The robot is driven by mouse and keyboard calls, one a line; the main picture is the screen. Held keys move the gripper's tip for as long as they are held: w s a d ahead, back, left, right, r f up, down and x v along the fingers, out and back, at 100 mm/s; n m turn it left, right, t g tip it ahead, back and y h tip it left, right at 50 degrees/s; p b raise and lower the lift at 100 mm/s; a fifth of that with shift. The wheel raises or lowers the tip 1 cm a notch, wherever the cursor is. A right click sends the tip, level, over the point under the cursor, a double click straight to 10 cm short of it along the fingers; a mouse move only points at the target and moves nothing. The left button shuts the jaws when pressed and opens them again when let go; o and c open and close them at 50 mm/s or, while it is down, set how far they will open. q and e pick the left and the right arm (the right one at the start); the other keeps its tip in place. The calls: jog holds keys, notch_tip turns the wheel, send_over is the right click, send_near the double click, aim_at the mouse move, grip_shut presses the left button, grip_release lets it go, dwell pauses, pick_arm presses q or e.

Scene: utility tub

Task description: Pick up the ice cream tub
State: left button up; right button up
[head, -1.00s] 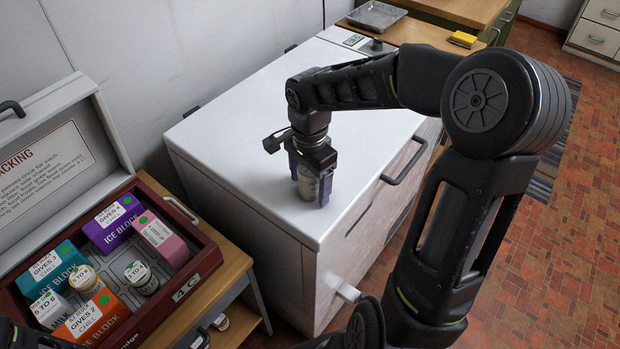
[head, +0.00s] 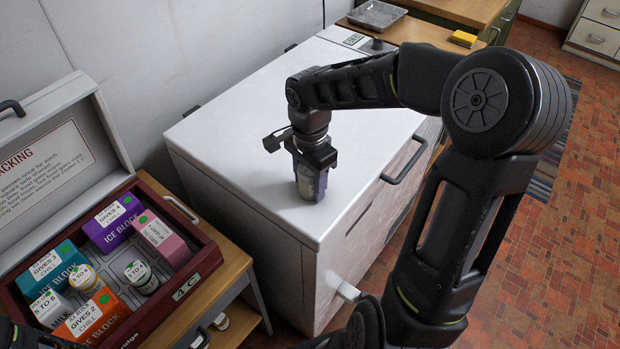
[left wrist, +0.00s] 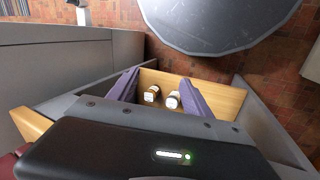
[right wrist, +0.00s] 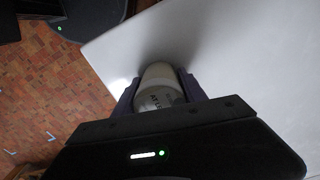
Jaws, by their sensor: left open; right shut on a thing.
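The ice cream tub (head: 309,187) is a small pale container standing on the white lid of the chest freezer. My right gripper (head: 311,178) points down at it and is shut on it. In the right wrist view the tub (right wrist: 160,88) sits between the two purple fingers, with part of a printed label showing. Its far side is hidden. My left gripper (left wrist: 165,88) shows only in its own wrist view; it is open, with nothing between its fingertips, above a wooden shelf with two small jars (left wrist: 172,99).
The white chest freezer (head: 240,150) has a handle on its front. An open cool box (head: 195,225) at left holds ice blocks, cartons and small jars on a wooden stand (head: 237,262). A metal tray (head: 377,15) and yellow sponge (head: 462,39) lie on the counters behind.

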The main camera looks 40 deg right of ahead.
jog(key=c, duration=0.6)
notch_tip(320, 180, up, 10)
jog(key=shift+b, duration=0.3)
dwell(0.6)
